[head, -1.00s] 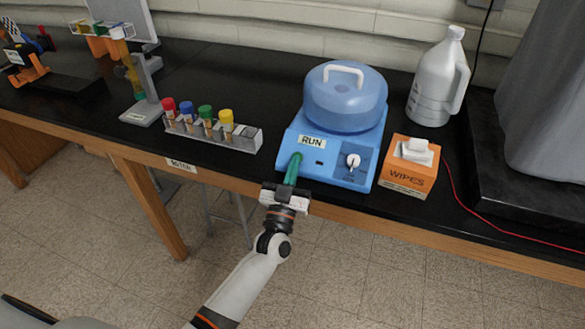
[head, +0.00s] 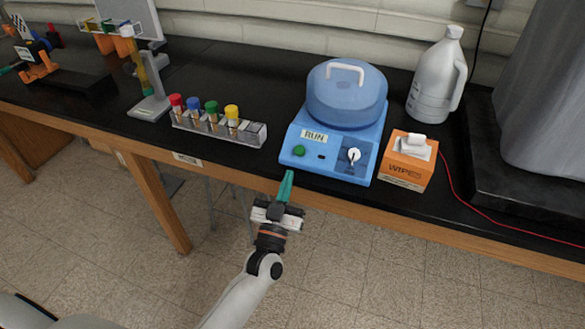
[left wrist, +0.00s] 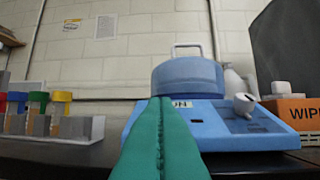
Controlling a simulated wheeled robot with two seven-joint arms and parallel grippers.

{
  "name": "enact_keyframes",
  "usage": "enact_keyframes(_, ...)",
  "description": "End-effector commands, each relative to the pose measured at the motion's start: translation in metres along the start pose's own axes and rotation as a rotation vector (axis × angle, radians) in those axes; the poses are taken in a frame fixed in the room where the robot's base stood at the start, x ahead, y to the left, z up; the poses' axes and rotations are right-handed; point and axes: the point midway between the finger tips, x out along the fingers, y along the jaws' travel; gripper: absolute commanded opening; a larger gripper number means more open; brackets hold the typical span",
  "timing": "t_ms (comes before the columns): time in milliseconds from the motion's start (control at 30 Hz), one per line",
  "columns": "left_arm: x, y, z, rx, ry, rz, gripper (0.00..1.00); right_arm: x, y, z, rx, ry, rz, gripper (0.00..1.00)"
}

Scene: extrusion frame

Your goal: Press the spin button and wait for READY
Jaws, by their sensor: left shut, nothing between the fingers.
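The blue centrifuge (head: 331,165) stands on the black bench with its domed lid (head: 345,95) down. My left gripper (head: 287,178), with green fingers, is shut and empty. It is in front of the centrifuge, near the bench's front edge and apart from the button. In the left wrist view the shut fingers (left wrist: 160,140) cover part of the front panel and the button. My right gripper is not in view.
A rack of tubes with coloured caps (head: 220,127) stands left of the centrifuge. A wipes box (head: 408,163) is close on its right, with a white jug (head: 437,80) behind. A red cord (head: 464,203) runs along the right bench.

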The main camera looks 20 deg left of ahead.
Motion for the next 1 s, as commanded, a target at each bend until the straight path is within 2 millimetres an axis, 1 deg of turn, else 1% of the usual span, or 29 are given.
enact_keyframes(33,-0.012,0.0,-0.003,-0.001,0.002,0.0,0.0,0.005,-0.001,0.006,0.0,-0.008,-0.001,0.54)
enact_keyframes(100,-0.022,0.0,-0.002,-0.002,0.002,0.001,0.0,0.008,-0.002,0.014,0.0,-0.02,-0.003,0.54)
enact_keyframes(233,-0.034,0.0,-0.001,-0.001,0.0,0.0,0.0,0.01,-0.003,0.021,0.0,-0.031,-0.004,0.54)
enact_keyframes(333,-0.037,0.0,0.0,-0.001,-0.001,0.0,0.0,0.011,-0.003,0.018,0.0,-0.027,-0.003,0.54)
enact_keyframes(533,-0.038,0.0,0.001,-0.001,-0.001,0.0,0.0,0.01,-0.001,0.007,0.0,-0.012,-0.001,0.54)
enact_keyframes(867,-0.038,0.0,0.0,-0.001,0.001,-0.001,0.0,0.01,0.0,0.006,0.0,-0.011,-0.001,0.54)
enact_keyframes(967,-0.043,-0.002,-0.013,0.004,0.036,-0.014,0.0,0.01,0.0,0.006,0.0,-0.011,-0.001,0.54)
enact_keyframes(1000,-0.048,-0.004,-0.026,0.008,0.07,-0.027,0.0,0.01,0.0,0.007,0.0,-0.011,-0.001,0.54)
